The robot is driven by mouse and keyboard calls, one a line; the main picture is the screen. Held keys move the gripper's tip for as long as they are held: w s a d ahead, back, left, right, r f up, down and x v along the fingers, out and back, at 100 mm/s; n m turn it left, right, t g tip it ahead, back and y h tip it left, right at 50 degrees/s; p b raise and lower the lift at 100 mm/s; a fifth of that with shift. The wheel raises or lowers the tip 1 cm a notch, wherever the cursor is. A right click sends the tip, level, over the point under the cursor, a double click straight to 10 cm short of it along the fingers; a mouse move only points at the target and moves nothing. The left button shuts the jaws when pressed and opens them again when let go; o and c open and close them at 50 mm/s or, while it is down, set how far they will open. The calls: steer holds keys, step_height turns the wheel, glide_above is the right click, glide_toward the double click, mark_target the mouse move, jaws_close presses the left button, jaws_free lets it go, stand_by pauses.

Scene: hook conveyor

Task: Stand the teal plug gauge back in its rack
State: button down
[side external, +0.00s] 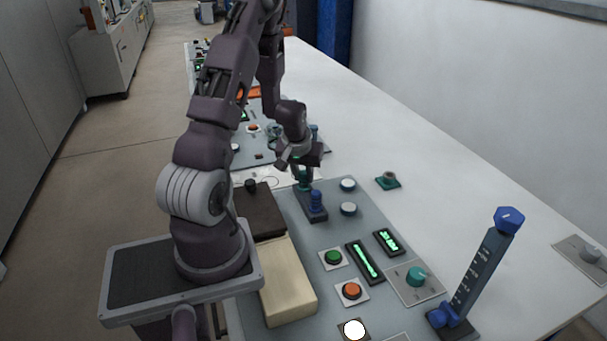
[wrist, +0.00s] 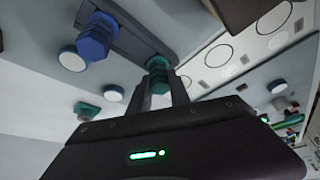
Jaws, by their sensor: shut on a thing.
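The teal plug gauge (wrist: 158,64) is between the fingers of my gripper (wrist: 162,86), which is shut on it. In the side view a little teal (side external: 304,181) shows below my gripper (side external: 304,173). The rack (side external: 313,212) is a narrow dark block on the grey panel, and it also shows in the wrist view (wrist: 135,33). A blue plug (side external: 316,197) stands in its nearer part. The teal gauge is over or at the rack's far end. The fingers hide its lower part, so I cannot tell whether it is seated.
Two white round buttons (side external: 347,185) (side external: 348,209) sit right of the rack. A teal-based fixture (side external: 388,181) stands on the white table. A dark brown box (side external: 258,212) and a cream box (side external: 288,282) lie left. A tall blue gauge (side external: 483,265) rises at the right.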

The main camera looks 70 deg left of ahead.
mark_target(304, 173)
steer(key=c, duration=0.7)
jaws_free()
steer(key=shift+r, duration=3.5)
